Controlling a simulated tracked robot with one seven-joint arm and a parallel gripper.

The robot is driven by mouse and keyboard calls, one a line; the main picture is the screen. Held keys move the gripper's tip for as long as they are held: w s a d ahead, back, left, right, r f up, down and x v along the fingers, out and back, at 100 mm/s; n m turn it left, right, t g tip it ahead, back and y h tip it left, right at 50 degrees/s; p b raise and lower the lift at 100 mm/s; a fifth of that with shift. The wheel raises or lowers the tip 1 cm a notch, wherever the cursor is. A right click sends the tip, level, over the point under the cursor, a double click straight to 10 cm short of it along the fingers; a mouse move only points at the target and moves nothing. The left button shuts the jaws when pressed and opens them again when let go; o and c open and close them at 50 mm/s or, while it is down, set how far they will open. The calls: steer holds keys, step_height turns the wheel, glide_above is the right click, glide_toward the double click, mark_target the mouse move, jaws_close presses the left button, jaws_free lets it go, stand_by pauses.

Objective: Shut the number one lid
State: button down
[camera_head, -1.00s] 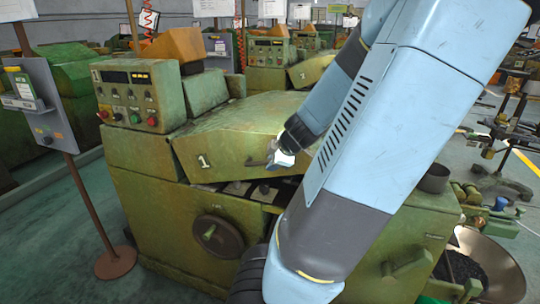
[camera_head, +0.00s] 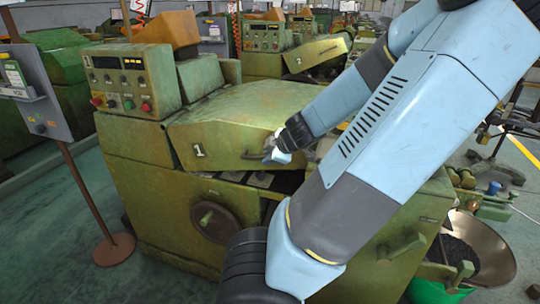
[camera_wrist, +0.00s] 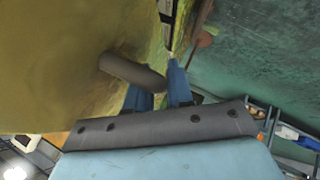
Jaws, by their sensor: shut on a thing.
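The number one lid (camera_head: 235,122) is a worn olive-green cover on the front machine, marked with a white 1. It is tilted partly open, with a dark gap under its front edge. My gripper (camera_head: 270,154) is at the bar handle on the lid's front face and is shut on it. In the wrist view the handle (camera_wrist: 132,72) is a dull rounded bar by the blue fingers of my gripper (camera_wrist: 160,92). The exact contact is partly hidden.
The control panel (camera_head: 130,80) stands at the lid's left. A handwheel (camera_head: 215,220) is below the gap. The number two machine (camera_head: 310,55) stands behind. A metal bowl with dark pieces (camera_head: 475,250) is at the right. A signpost (camera_head: 85,195) stands at the left.

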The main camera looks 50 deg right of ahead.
steer(key=shift+a, duration=0.15)
steer(key=c, duration=1.4)
jaws_free()
steer(key=shift+w, duration=0.15)
steer(key=shift+s+r, duration=0.1)
steer(key=shift+s, duration=0.1)
steer(key=shift+v, duration=6.7)
